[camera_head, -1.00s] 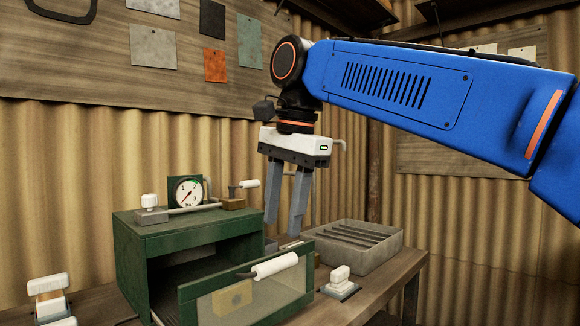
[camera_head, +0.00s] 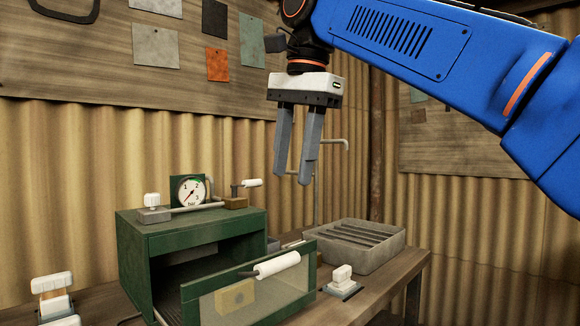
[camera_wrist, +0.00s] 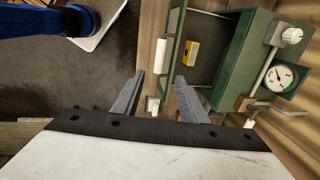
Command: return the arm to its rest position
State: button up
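My gripper (camera_head: 293,179) hangs below my blue arm in the head view, pointing down. Its two grey fingers are apart with nothing between them. It is in the air above the right side of the green blast pot (camera_head: 190,231) and touches nothing. In the wrist view the gripper (camera_wrist: 159,78) also shows open and empty, with the green pot (camera_wrist: 236,55) beyond it on the right. The pot's front door (camera_head: 275,290) stands open, with a white handle (camera_head: 277,264) on it. A yellow block (camera_head: 235,297) shows through the door's window.
A gauge (camera_head: 190,191) and a white-handled lever (camera_head: 252,183) are on top of the pot. A grey slotted tray (camera_head: 368,259) and a white switch (camera_head: 342,275) sit to its right. White switches (camera_head: 52,284) are at left. Air around my gripper is clear.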

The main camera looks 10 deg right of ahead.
jog(key=shift+f, duration=0.1)
jog(key=s+d+f+n+t, duration=0.1)
jog(key=s+d+f+n, duration=0.2)
jog(key=f, duration=1.2)
jog(key=s+d+f+n+t, duration=0.1)
jog(key=s+d+f+n, duration=0.3)
jog(key=d+f, duration=0.5)
jog(key=s+d+f+n+t+h, duration=0.1)
jog(key=s+d+f+n, duration=0.3)
jog(key=f, duration=1.9)
jog(key=shift+s+d, duration=0.7)
jog(key=shift+d, duration=0.2)
